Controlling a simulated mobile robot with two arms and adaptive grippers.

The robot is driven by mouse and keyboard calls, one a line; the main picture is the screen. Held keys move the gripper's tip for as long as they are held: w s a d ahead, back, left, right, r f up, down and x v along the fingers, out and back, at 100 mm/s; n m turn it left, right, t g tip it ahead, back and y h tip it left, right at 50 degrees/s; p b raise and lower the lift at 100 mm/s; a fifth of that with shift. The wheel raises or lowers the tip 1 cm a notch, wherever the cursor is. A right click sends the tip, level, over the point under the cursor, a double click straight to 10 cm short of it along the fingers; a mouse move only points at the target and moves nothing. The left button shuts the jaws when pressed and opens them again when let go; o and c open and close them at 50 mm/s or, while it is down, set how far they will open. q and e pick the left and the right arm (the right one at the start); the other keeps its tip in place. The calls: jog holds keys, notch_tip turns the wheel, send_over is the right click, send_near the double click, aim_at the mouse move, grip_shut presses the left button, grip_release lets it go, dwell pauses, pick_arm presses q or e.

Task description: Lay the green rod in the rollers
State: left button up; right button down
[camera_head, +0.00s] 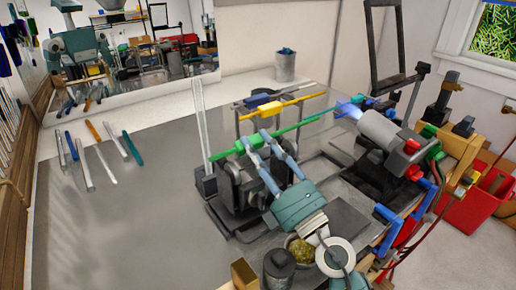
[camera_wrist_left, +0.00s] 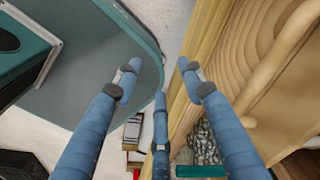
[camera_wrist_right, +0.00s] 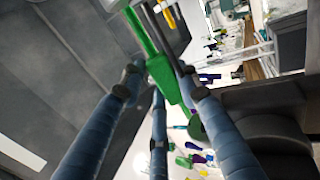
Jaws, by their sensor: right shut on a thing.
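The green rod (camera_head: 298,127) has thicker green grip pieces and lies roughly level, slanting up to the right. My right gripper (camera_head: 262,139) is shut on it near its green grip, above the dark roller stand (camera_head: 236,187). In the right wrist view the green rod (camera_wrist_right: 143,32) and its green block (camera_wrist_right: 163,78) pass between the fingers. The fingers and rod partly hide the rollers; I cannot tell whether the rod touches them. My left gripper (camera_wrist_left: 157,75) is open and empty in the left wrist view, beside a wooden surface, with no rod near it.
A yellow rod (camera_head: 290,100) rests on a wire rack behind the green rod. A burner (camera_head: 380,128) stands right of the rollers. Several loose rods (camera_head: 86,165) lie at the table's left. A grey cup (camera_head: 286,67) stands behind. The table's left front (camera_head: 110,235) is clear.

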pick_arm(q)
jog(key=shift+s+d+f, duration=0.2)
jog(key=shift+d+f, duration=0.1)
jog(key=shift+f, duration=0.15)
pick_arm(e)
jog(key=shift+f, duration=0.65)
jog(key=c, duration=1.2)
grip_release()
pick_arm(q)
jog(key=shift+a, duration=0.1)
pick_arm(e)
jog(key=s+d, duration=0.2)
jog(key=s, duration=0.1)
jog(key=s+d, duration=0.3)
jog(key=s, duration=0.1)
jog(key=s+d, duration=0.2)
jog(key=s, duration=0.2)
jog(key=shift+d+f, duration=0.15)
jog(key=shift+d, duration=0.1)
